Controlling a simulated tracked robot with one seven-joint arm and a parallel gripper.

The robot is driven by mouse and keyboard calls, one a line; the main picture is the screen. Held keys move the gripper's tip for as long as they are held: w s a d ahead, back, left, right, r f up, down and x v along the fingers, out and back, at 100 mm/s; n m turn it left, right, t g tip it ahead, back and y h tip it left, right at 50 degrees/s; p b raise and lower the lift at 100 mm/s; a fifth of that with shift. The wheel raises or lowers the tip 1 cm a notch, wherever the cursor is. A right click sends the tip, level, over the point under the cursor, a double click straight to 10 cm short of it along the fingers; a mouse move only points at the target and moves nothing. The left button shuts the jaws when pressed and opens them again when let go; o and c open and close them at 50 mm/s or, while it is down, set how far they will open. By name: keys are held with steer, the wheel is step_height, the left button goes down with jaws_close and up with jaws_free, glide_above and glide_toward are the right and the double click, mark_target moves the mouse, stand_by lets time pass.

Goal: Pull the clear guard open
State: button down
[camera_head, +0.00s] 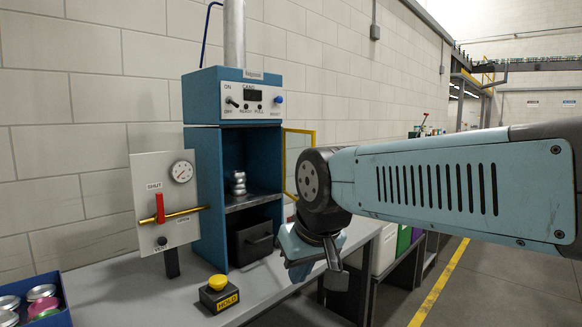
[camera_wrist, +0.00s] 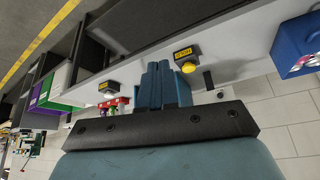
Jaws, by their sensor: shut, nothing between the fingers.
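The clear guard (camera_head: 298,158), a see-through panel in a yellow frame, stands out to the right of the blue machine (camera_head: 204,175) in the head view. The machine's front opening is uncovered, with a silver can stack (camera_head: 238,183) inside. My arm hides the guard's lower right part. My gripper (camera_head: 314,268) is below and right of the guard, over the bench's front edge, pointing down and apart from the guard. In the wrist view its fingers (camera_wrist: 160,80) are together and hold nothing. The guard cannot be made out in the wrist view.
A yellow-topped HOLD button box (camera_head: 219,296) sits on the grey bench (camera_head: 150,285). A panel with a red-handled lever (camera_head: 160,208) stands left of the machine. A blue tray of cans (camera_head: 52,318) is at bottom left. Coloured bins (camera_head: 404,240) stand behind my arm.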

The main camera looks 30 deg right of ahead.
mark_target(305, 166)
steer(key=w+d+r+m+h, duration=0.1)
steer(key=w+d+r+h, duration=0.15)
steer(key=w+r, duration=0.55)
steer(key=w+d+r+g+h, duration=0.15)
steer(key=w+d+r, duration=0.3)
steer(key=w, duration=0.75)
steer(key=w+d+r+m+h, duration=0.1)
steer(key=w+d+r+h, duration=0.15)
steer(key=w+r, duration=0.55)
steer(key=shift+y, duration=0.25)
steer(key=shift+w+d+f, duration=0.8)
steer(key=shift+d+f, duration=0.7)
steer(key=shift+d, duration=0.1)
steer(key=shift+w+d+f, duration=0.75)
steer(key=shift+d+f, duration=0.75)
steer(key=shift+d, duration=0.1)
steer(key=shift+w+d+f, duration=0.8)
steer(key=shift+d+f, duration=0.7)
steer(key=shift+d, duration=0.1)
